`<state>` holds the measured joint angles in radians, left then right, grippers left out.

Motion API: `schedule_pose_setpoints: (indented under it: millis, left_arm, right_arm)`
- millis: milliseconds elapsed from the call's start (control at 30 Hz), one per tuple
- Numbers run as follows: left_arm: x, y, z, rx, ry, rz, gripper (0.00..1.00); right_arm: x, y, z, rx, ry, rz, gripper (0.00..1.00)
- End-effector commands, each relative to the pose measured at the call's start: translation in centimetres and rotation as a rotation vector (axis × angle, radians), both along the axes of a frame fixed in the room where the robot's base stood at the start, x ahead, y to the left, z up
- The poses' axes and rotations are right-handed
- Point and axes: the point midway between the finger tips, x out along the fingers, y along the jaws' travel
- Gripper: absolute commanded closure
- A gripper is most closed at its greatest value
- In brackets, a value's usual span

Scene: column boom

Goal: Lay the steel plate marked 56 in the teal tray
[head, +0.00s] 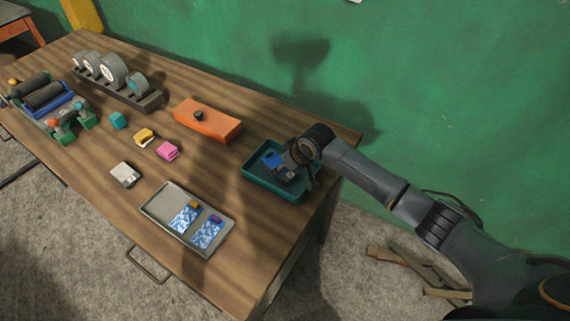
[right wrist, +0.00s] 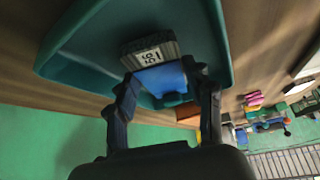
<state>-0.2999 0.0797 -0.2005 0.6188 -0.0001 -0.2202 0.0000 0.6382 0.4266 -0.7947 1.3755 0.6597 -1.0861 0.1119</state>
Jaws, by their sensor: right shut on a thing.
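The teal tray (head: 268,191) sits at the right end of the wooden table. My right gripper (head: 289,164) is over it and hides part of its inside. In the right wrist view my gripper (right wrist: 163,79) is shut around a blue part that adjoins a dark grey ribbed piece. That piece has a white label reading 56; I take it as the steel plate marked 56 (right wrist: 150,52). The plate is in front of the tray's inside (right wrist: 85,45); I cannot tell if it touches the floor. My left gripper is not in view.
A grey tray (head: 160,208) with two blue-white patterned pieces is at the front. An orange block (head: 207,122) lies left of the teal tray. A silver labelled block (head: 125,174) and yellow (head: 144,136), pink (head: 167,151) and teal (head: 118,120) blocks lie leftward. A roll rack (head: 120,87) stands behind.

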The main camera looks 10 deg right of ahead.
Motion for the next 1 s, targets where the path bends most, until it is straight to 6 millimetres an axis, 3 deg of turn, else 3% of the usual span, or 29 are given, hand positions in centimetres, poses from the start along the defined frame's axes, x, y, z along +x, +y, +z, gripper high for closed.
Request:
schedule_pose_setpoints:
  millis: [133,167,300,667,867,1000]
  left_arm:
    - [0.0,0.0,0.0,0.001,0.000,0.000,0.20]
    - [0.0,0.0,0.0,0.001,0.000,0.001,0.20]
    - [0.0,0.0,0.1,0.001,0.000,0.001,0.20]
    - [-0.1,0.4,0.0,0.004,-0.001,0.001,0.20]
    - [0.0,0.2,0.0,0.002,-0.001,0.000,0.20]
    - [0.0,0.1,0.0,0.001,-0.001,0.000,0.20]
  right_arm:
    - [0.1,0.1,0.3,0.003,-0.005,0.000,1.00]
    - [0.1,0.1,0.3,0.002,-0.004,0.000,0.46]
    - [0.1,0.0,0.2,0.002,-0.004,0.000,0.21]
    - [-0.2,-0.1,0.1,-0.002,0.004,0.000,0.21]
    - [-1.2,-0.7,2.3,-0.001,-0.001,0.000,0.21]
    - [-2.5,-1.4,5.0,0.000,-0.002,0.000,0.21]
